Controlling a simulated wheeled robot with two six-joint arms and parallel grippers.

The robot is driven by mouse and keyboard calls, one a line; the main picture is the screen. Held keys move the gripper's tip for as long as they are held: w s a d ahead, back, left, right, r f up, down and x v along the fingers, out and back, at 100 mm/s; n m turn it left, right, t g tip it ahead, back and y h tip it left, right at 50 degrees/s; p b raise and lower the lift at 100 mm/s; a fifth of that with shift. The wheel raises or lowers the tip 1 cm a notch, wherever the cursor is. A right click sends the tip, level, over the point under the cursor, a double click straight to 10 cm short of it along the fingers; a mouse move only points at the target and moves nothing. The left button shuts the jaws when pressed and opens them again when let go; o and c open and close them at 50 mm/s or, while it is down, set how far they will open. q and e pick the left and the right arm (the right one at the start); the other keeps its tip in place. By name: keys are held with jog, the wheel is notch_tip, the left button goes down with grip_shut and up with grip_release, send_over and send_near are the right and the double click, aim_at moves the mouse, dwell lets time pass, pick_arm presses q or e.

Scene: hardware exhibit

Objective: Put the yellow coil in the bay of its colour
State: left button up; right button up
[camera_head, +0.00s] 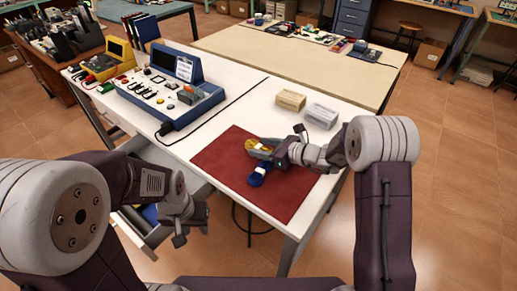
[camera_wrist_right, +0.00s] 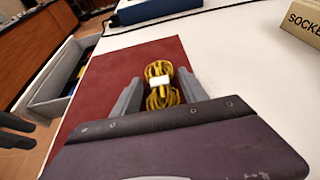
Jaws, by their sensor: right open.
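The yellow coil (camera_head: 264,145), tied with a white band, lies on the red mat (camera_head: 225,160). In the right wrist view, the yellow coil (camera_wrist_right: 158,98) sits between the spread fingers of my right gripper (camera_wrist_right: 160,82), with a gap visible on each side. My right gripper (camera_head: 258,150) is open at the coil. A blue coil (camera_head: 258,174) lies just nearer on the mat. My left gripper (camera_head: 190,222) appears open and empty beside an open grey drawer (camera_head: 143,238). Blue shows inside the drawer, and its bays are mostly hidden by my left arm.
Two small boxes, a tan one (camera_head: 290,100) and a grey one (camera_head: 320,116), stand behind the mat. A blue instrument case (camera_head: 180,90) and a yellow case (camera_head: 112,58) stand on the table at the left.

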aim_at(262, 147)
jog(key=shift+s, duration=0.1)
grip_shut()
jog(key=shift+r, duration=0.1)
notch_tip(262, 147, up, 4)
jog(key=shift+f+p, duration=0.15)
jog(key=shift+p, duration=0.45)
jog(key=s+d+r+p, duration=0.2)
jog(key=d+r, duration=0.5)
jog(key=d, duration=0.4)
jog(key=shift+s+d, duration=0.15)
jog(key=shift+s, duration=0.5)
jog(key=shift+r, duration=0.1)
